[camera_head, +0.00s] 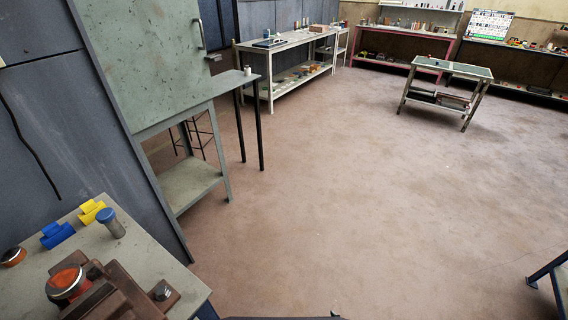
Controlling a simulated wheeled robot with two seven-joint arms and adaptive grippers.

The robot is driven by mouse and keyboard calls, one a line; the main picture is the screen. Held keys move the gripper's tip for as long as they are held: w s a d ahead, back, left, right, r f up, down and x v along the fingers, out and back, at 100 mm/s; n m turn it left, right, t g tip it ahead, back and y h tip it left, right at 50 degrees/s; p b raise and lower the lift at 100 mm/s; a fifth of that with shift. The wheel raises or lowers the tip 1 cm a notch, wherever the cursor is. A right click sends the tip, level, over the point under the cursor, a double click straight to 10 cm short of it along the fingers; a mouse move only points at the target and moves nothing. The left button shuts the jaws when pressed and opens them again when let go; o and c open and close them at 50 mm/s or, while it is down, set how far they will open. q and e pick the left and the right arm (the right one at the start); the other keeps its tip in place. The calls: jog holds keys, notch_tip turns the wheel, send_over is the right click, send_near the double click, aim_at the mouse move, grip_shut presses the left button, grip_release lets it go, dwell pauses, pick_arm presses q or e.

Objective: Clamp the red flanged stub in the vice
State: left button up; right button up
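A brown vice (122,299) is on the grey bench at the lower left, partly cut off by the bottom edge. A red-orange disc with a pale rim, seemingly the red flanged stub (68,281), shows at the vice's upper left. I cannot tell whether it is gripped by the jaws or only resting there. A second, smaller orange-topped round piece (13,256) sits at the left picture edge. Neither of my grippers shows in this view.
The grey bench (150,262) also carries a blue-topped grey stub (111,223), a yellow block (91,211) and a blue block (57,235). A green cabinet (145,60) stands behind. Open floor (350,200) lies to the right, with a small table (452,69) further back.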

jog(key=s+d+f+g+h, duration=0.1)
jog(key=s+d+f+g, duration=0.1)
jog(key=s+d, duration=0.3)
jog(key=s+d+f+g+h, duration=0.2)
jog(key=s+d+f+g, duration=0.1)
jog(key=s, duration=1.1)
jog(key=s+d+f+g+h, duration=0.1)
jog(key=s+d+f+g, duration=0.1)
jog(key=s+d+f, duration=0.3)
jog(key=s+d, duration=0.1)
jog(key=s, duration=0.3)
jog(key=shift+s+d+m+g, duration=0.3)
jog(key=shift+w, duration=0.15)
